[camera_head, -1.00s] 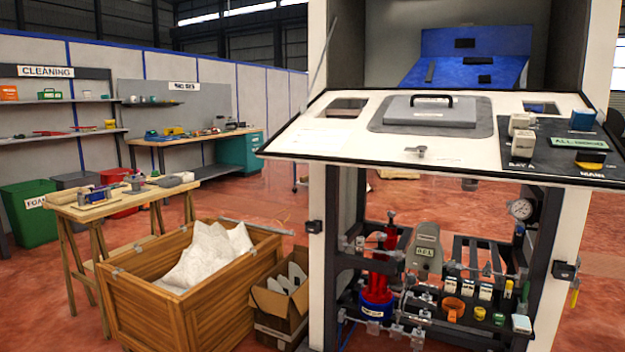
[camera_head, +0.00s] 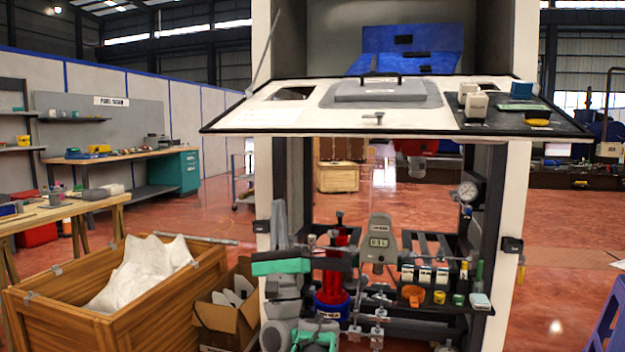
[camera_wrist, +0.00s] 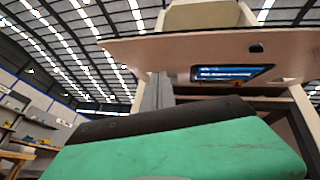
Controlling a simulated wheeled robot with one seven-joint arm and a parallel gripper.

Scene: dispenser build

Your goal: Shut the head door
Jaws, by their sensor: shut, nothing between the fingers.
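The head door (camera_head: 300,116) is the wide white panel on the cabinet's upper part. It is open, folded down and out nearly level, with a grey lid plate and a dark switch panel on its face. A thin stay runs up from its left side. My gripper (camera_head: 279,205) is below the door's left part, pointing up, shut and empty.
The cabinet's lower bay holds a red cylinder (camera_head: 335,268), a grey gauge unit (camera_head: 378,244) and small bottles close to my arm's right. A wooden crate (camera_head: 130,295) and cardboard box (camera_head: 230,318) stand left. White posts (camera_head: 263,185) flank the bay.

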